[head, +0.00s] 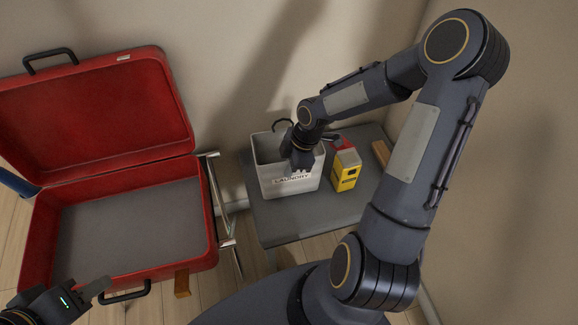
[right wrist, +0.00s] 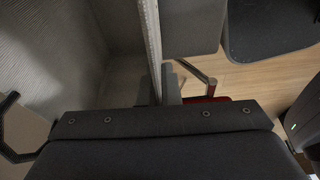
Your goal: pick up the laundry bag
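The laundry bag (head: 268,160) is a white, open-topped, box-shaped bag with a LAUNDRY label and dark loop handles. It stands upright on a grey side table (head: 281,229). My right gripper (head: 300,172) points down at the bag's front rim. In the right wrist view, the bag's thin wall (right wrist: 150,32) runs between the fingers, which sit close against both sides, so the gripper looks shut on it. The fingertips are partly hidden. My left gripper (head: 98,289) is at the lower left, away from the bag, by the suitcase's front edge; its finger gap does not show.
A yellow box with a red top (head: 345,175) stands just right of the bag. A small wooden block (head: 381,153) lies further right on the table. An open red suitcase (head: 206,232) rests on a metal rack (head: 229,243) at left. The wall is close behind.

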